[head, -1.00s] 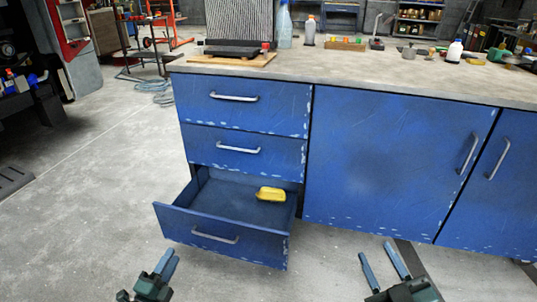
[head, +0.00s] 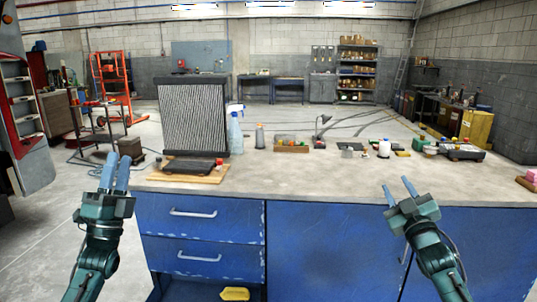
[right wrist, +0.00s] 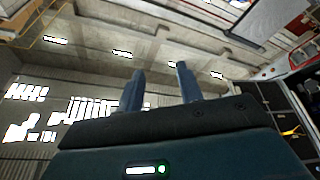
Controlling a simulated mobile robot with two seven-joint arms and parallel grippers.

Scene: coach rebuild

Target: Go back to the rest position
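My left gripper (head: 118,158) is raised in front of the workbench's left end in the head view, its two blue fingers pointing up with a narrow gap and nothing between them. My right gripper (head: 396,184) is raised in front of the bench's right part, fingers apart and empty. In the right wrist view the right gripper (right wrist: 159,72) also shows two separated fingers with nothing between them, pointing toward the ceiling. Both grippers are clear of the bench front.
The blue workbench (head: 330,184) stands ahead. On it are a radiator (head: 193,115), a spray bottle (head: 236,135), a wooden tray (head: 291,147) and several small items.

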